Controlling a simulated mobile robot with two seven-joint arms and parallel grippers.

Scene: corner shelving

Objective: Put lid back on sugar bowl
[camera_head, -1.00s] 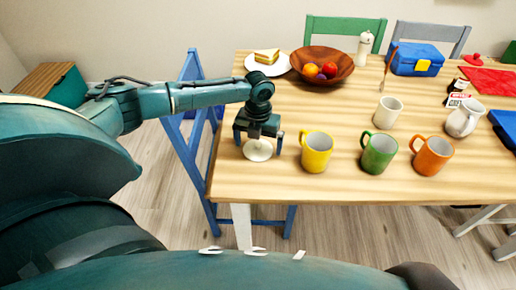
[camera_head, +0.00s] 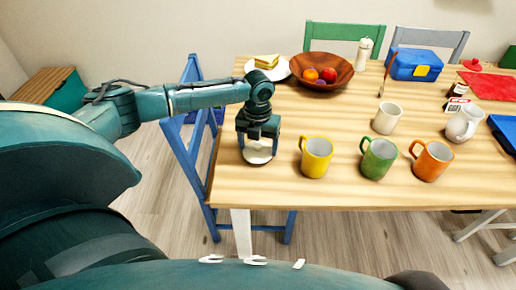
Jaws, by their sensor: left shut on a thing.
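A white round piece (camera_head: 257,157), which looks like the lid, lies at the table's near left corner. My left gripper (camera_head: 258,143) points down over it and is shut on it; the fingers hide its top. It looks at or very near the table top. I cannot pick out the sugar bowl for sure; a white handled pot (camera_head: 464,124) and a white cup (camera_head: 387,118) stand to the right. My right gripper is not in view.
Yellow (camera_head: 316,158), green (camera_head: 378,159) and orange (camera_head: 431,161) mugs stand in a row right of my left gripper. Behind are a sandwich plate (camera_head: 283,70), a wooden fruit bowl (camera_head: 322,84) and a blue lunch box (camera_head: 414,65). A blue chair (camera_head: 185,150) is at the left.

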